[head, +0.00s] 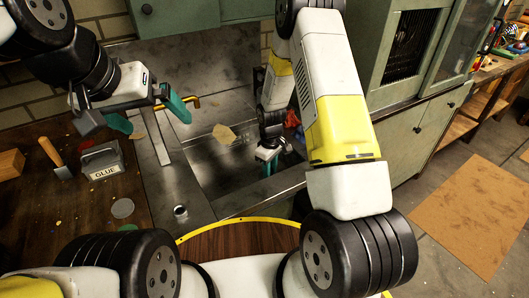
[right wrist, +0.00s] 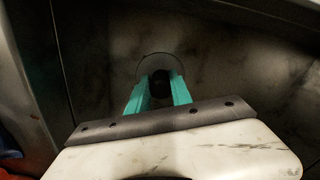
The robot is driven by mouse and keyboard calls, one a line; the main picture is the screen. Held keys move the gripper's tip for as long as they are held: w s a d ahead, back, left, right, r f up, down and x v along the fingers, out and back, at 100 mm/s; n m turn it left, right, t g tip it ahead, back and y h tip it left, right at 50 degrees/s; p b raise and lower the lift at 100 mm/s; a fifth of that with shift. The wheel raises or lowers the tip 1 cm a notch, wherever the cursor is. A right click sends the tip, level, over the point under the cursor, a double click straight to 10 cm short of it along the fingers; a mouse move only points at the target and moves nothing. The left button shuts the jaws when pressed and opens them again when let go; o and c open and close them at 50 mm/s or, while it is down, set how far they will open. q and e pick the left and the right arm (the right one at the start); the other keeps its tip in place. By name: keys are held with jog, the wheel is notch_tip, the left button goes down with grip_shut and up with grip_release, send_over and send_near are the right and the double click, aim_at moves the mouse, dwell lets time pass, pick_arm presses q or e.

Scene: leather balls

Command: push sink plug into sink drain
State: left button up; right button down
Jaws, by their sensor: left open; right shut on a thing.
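My right gripper (head: 268,163) reaches down into the steel sink (head: 205,165). In the right wrist view my right gripper (right wrist: 160,92) is shut on a small dark thing, likely the sink plug (right wrist: 160,78), between its teal fingertips. A round outline, likely the sink drain (right wrist: 148,62), shows on the dark sink floor right around and behind the fingertips. I cannot tell whether the plug touches the drain or is inside it. In the head view the fingers hide the drain and plug. My left gripper (head: 147,112) is open and empty above the sink's left side.
A glue box (head: 103,163), a scraper with a wooden handle (head: 56,157) and a grey disc (head: 122,208) lie on the wooden bench at left. A tan piece (head: 224,134) is in the sink.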

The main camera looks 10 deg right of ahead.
jog(key=shift+s+f, duration=0.15)
jog(key=shift+f, duration=0.6)
dwell(0.7)
jog(key=shift+r, duration=0.25)
jog(key=shift+r, duration=1.2)
jog(key=shift+f, duration=1.15)
dwell(1.0)
jog(key=shift+f, duration=0.3)
dwell(0.3)
jog(key=shift+r, duration=0.25)
jog(key=shift+r, duration=1.2)
jog(key=shift+r, duration=0.15)
